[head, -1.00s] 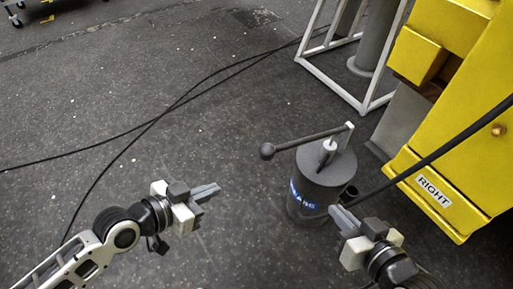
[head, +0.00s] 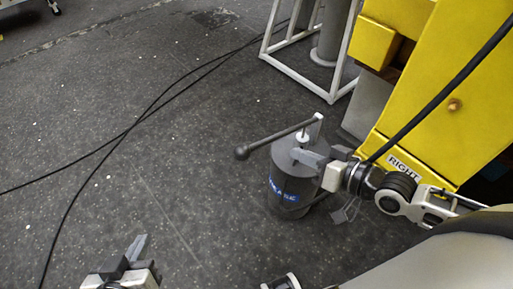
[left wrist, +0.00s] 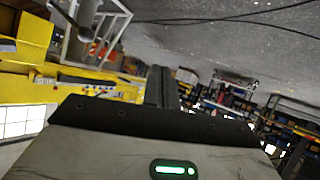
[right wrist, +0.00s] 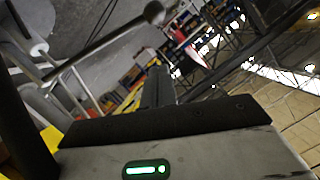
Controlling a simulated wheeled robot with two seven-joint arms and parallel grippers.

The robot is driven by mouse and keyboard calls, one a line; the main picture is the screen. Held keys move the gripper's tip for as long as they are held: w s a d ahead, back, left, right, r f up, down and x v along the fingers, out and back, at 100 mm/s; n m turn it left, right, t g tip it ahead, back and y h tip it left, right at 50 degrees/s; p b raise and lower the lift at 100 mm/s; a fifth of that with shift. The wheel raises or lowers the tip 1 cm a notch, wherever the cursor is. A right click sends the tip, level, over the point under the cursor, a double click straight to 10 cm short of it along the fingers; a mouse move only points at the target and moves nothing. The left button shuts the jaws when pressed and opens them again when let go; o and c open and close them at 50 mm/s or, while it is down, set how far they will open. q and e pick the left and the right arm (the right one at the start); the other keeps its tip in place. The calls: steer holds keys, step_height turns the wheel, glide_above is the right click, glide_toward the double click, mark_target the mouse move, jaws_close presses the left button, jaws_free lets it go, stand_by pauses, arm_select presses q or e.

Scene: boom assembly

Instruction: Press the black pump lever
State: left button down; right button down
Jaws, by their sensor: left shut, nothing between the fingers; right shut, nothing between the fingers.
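The black pump lever (head: 275,140) is a dark rod with a round knob (head: 241,152) at its left end. It slants up to the right to a pale upright bracket on the dark cylindrical pump (head: 285,180), which stands on the floor. In the right wrist view the lever (right wrist: 105,40) runs up to its knob at top centre. My right gripper (head: 300,157) is shut and empty, in front of the pump's top and below the lever's right part; I cannot tell whether it touches. My left gripper (head: 138,245) is shut and empty, low and left of the pump, well apart from it.
A yellow machine body (head: 430,80) marked RIGHT stands right of the pump, with a black hose (head: 450,85) across it. A white frame (head: 300,82) stands behind the pump. Black cables (head: 130,128) lie on the floor at left.

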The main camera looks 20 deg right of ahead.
arm_select(q)
steer(key=shift+f+b, duration=0.45)
steer(key=shift+b, duration=0.75)
arm_select(e)
steer(key=s+a+f+x, duration=0.1)
steer(key=f+x, duration=0.1)
steer(key=x, duration=1)
steer(key=shift+a+f, duration=0.15)
steer(key=shift+f, duration=0.15)
arm_select(q)
steer(key=shift+s+d+f, duration=0.1)
